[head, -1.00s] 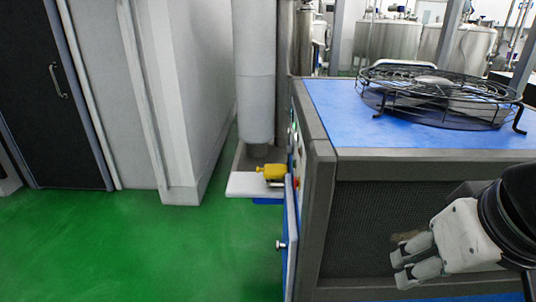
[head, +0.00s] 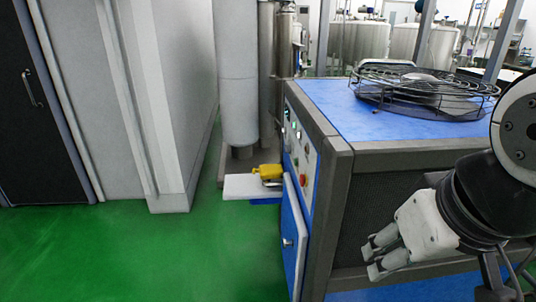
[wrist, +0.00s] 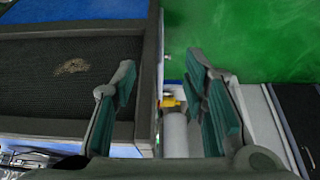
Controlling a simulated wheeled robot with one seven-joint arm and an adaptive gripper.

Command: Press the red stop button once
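The red stop button (head: 303,180) is a small red spot low on the light control panel (head: 298,140), on the left side of the blue-topped machine (head: 345,112). The panel is seen at a steep angle. My gripper (head: 373,257) is in front of the machine's dark mesh front, to the right of and apart from the button. In the wrist view my gripper (wrist: 162,72) has its two fingers spread with nothing between them. I cannot make out the button in the wrist view.
A black wire fan guard (head: 430,88) lies on the machine top. A blue door (head: 292,240) stands ajar below the panel. A yellow device (head: 258,171) sits on a white shelf (head: 240,187) beside a grey column. Green floor (head: 180,255) is clear at left.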

